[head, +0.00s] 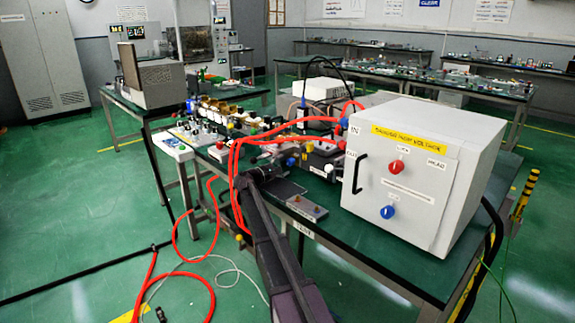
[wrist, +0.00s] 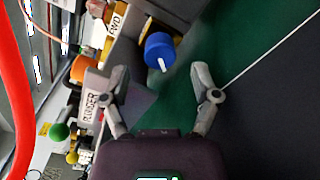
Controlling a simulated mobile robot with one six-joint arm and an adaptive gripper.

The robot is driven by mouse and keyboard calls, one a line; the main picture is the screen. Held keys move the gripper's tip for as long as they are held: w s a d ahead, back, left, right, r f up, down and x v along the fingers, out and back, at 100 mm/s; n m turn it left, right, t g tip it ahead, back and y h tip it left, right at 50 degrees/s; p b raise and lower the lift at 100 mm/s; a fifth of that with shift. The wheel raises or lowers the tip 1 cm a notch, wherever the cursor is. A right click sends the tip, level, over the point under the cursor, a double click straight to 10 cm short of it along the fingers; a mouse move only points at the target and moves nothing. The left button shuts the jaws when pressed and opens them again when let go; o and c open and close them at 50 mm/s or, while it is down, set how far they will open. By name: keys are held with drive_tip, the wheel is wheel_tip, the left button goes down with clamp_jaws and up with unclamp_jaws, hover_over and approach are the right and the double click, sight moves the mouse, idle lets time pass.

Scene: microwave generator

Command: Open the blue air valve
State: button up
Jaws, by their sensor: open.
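In the wrist view a round blue knob (wrist: 160,52) with a white pointer mark sits beyond my gripper (wrist: 160,76), roughly between its two spread fingers. The gripper is open and empty, and the knob is apart from both fingertips. In the head view my arm reaches up from the lower middle, and my gripper (head: 268,170) is over the near bench beside the crowded equipment. A small blue part (head: 291,162) shows just right of it; I cannot tell for certain that it is the same knob.
A white high-voltage cabinet (head: 470,150) with a red knob (head: 397,167) and another blue knob (head: 388,212) stands right on the green bench (head: 330,240). Red hoses (head: 232,185) loop close to my arm. Orange (wrist: 80,68) and green (wrist: 59,131) parts lie left in the wrist view.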

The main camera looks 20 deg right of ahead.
sight(289, 163)
drive_tip(key=shift+v, duration=2)
drive_tip(key=shift+d, duration=0.1)
drive_tip(key=shift+v, duration=3.05)
drive_tip(key=shift+s+r, duration=0.15)
drive_tip(key=shift+r, duration=0.05)
drive_tip(key=shift+d, duration=0.15)
drive_tip(key=x, duration=1.3)
drive_tip(key=shift+d, duration=0.3)
clamp_jaws()
